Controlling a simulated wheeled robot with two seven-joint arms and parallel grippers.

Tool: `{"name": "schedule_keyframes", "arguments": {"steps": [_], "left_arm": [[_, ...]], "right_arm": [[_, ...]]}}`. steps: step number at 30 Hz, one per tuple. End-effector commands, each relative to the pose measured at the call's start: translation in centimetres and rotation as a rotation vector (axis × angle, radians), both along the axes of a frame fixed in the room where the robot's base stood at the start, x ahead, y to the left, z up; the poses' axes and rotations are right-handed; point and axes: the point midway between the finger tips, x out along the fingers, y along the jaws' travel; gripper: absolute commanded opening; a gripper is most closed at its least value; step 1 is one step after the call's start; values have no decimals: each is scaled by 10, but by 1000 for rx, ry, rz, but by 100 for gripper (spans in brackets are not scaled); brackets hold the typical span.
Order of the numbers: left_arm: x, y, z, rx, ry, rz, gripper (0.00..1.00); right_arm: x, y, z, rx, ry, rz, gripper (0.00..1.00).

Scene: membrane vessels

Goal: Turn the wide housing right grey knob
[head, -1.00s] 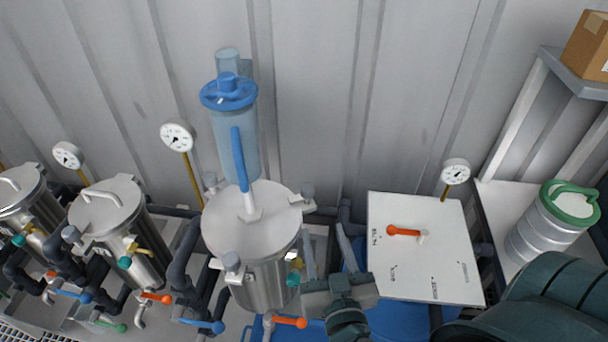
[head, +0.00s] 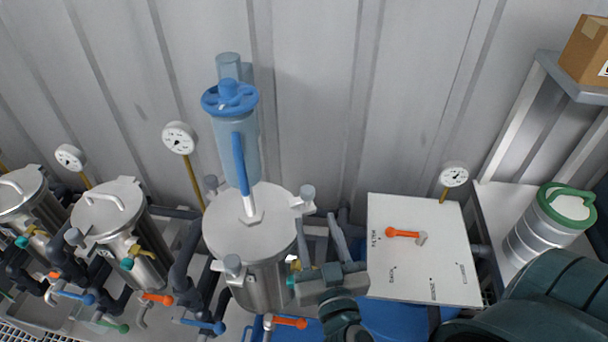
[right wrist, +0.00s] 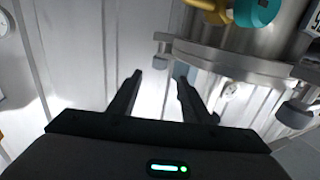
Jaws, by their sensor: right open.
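Other grey knobs sit at the front (head: 233,263) and back left of the lid. My right gripper (head: 325,248) is open and empty, below and right of the right knob, apart from it. My left gripper is not in view.
A white panel (head: 425,275) with an orange lever (head: 404,234) stands to the right. A teal knob (right wrist: 256,10) and yellow valve (right wrist: 208,10) are on the vessel's side, close to the gripper. Narrower steel vessels (head: 110,210) stand left. The corrugated wall (head: 330,90) is behind.

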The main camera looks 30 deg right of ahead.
Motion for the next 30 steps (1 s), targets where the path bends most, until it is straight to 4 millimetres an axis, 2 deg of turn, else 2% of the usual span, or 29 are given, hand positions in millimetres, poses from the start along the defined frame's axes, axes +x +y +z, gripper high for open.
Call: {"name": "schedule_keyframes", "arguments": {"steps": [3, 6, 21, 30], "left_arm": [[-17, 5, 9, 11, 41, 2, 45], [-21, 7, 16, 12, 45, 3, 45], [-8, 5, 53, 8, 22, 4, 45], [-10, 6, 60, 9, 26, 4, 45]], "right_arm": [[17, -6, 5, -5, -2, 0, 45], [33, -11, 6, -5, -3, 0, 45], [115, -39, 4, -4, 0, -2, 45], [140, -47, 1, -1, 1, -1, 45]]}}
